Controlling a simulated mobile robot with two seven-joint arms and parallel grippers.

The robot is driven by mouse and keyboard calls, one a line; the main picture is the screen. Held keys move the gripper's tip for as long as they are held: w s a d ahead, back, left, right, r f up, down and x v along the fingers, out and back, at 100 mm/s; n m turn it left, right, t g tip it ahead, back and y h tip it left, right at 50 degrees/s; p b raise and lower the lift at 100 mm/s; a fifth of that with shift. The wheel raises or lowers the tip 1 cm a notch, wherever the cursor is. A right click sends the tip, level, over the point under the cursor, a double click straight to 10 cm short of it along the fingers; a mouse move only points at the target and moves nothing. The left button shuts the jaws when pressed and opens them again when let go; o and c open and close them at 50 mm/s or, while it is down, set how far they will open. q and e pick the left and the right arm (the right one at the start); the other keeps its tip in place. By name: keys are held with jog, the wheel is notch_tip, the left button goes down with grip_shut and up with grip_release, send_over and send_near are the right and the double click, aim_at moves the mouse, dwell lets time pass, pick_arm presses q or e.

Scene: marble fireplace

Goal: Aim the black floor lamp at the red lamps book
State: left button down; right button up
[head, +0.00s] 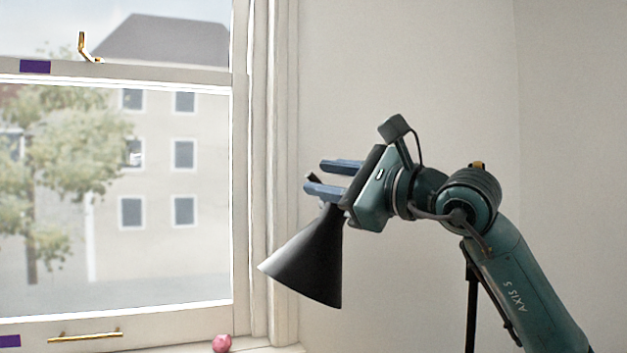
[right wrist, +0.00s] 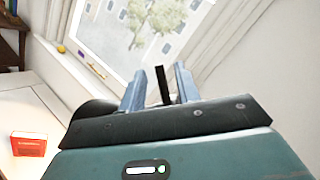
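The black floor lamp's cone shade (head: 312,258) hangs below my right gripper in the head view, its wide end tilted down and to the left. A thin black stand (head: 472,300) shows behind my right arm. My right gripper (head: 334,178) is open, its blue fingers apart. In the right wrist view a thin black bar (right wrist: 163,86) stands between the fingers (right wrist: 160,84), with a gap on each side. Part of the dark shade (right wrist: 94,112) shows beside the left finger. The red book (right wrist: 28,144) is on a pale surface at lower left. My left gripper is out of view.
A sash window (head: 115,190) with a brass handle (head: 85,336) fills the left of the head view. A pink round object (head: 221,343) sits on the sill. A yellow object (right wrist: 61,48) lies on the sill in the wrist view. Bare wall stands behind my arm.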

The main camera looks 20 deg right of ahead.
jog(key=b+v, duration=0.1)
jog(key=v, duration=0.9)
jog(key=shift+b, duration=0.3)
jog(key=shift+w, duration=0.1)
